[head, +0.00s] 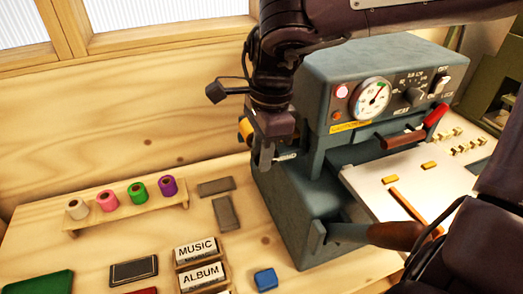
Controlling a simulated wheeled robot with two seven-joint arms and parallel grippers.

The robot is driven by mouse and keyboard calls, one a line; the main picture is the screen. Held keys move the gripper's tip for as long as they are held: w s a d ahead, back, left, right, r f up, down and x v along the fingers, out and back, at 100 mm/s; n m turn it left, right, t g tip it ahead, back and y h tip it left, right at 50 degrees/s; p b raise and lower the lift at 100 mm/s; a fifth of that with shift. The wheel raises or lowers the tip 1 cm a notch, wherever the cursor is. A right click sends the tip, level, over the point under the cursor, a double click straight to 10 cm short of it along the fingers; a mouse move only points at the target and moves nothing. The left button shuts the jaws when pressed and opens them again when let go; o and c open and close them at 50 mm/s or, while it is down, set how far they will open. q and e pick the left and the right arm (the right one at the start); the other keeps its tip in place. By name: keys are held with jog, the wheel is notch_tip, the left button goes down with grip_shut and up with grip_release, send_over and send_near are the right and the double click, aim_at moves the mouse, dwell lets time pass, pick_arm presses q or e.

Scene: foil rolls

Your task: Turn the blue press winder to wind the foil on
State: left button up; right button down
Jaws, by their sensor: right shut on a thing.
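The blue press (290,195) stands on the wooden bench, with a dial, knobs and a red-tipped lever on its front. My right gripper (265,157) reaches down at the press's left side, its jaws shut on the winder. The winder is mostly hidden by the gripper; a small pale metal part (287,156) shows just right of the fingers. A gold foil roll (246,130) shows partly behind the gripper, to its left. How far the foil is wound cannot be seen. My left gripper is not in view.
A wooden rack (128,217) holds several coloured foil rolls at the left. Grey bars (225,213), MUSIC (196,250) and ALBUM (201,275) type blocks and a blue block (266,279) lie before the press. A brown-handled lever (396,235) juts out at the press's front.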

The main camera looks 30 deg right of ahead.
jog(key=y, duration=0.3)
jog(key=shift+d+r+t+b, duration=0.1)
jog(key=shift+d+t+b, duration=0.05)
jog(key=shift+t+b, duration=0.25)
jog(key=c, duration=1.2)
grip_release()
jog(key=shift+c, duration=0.2)
notch_tip(320, 180, up, 20)
jog(key=p, duration=0.2)
